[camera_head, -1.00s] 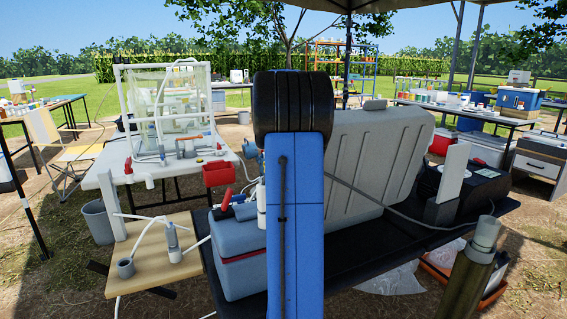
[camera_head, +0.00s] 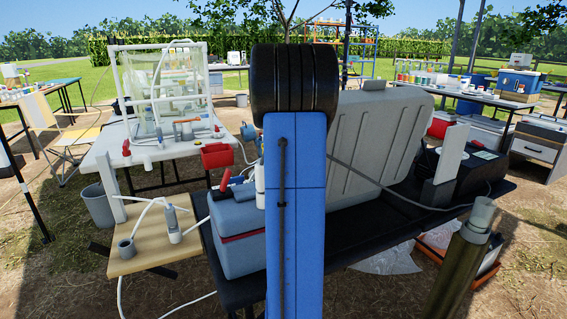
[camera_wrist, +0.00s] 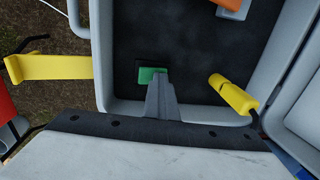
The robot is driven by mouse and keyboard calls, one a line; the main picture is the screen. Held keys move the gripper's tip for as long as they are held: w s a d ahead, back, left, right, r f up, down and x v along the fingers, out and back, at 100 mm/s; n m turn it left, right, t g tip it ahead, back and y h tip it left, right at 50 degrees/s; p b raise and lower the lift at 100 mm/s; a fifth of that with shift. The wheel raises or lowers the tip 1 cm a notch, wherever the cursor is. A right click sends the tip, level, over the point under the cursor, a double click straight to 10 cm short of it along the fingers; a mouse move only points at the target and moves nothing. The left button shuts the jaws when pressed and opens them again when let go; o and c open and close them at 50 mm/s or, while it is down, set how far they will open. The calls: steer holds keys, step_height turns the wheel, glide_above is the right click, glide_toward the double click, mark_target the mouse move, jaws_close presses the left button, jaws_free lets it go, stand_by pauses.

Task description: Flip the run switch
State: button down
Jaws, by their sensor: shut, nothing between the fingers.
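In the wrist view, a small green rectangular part (camera_wrist: 149,75), which looks like the run switch, sits on the dark panel (camera_wrist: 190,50) inside a grey open case (camera_wrist: 103,60). My gripper (camera_wrist: 161,78) is shut and empty. Its grey fingers reach over the case's near rim, and their tips overlap the right lower side of the green part. I cannot tell whether they touch it. In the head view, my blue arm blocks the middle. The large grey case lid (camera_head: 375,150) stands open on a black table (camera_head: 385,245), seen from behind. My gripper and the switch are hidden there.
An orange part (camera_wrist: 228,4) shows at the panel's top. In the head view, a blue cooler (camera_head: 235,220) stands left of my arm, and a thick pipe (camera_head: 462,265) rises at the right.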

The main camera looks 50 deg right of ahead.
steer(key=shift+w+f, duration=0.1)
steer(key=shift+f, duration=0.15)
steer(key=shift+w+d, duration=0.4)
steer(key=shift+w, duration=0.25)
steer(key=shift+r, duration=0.1)
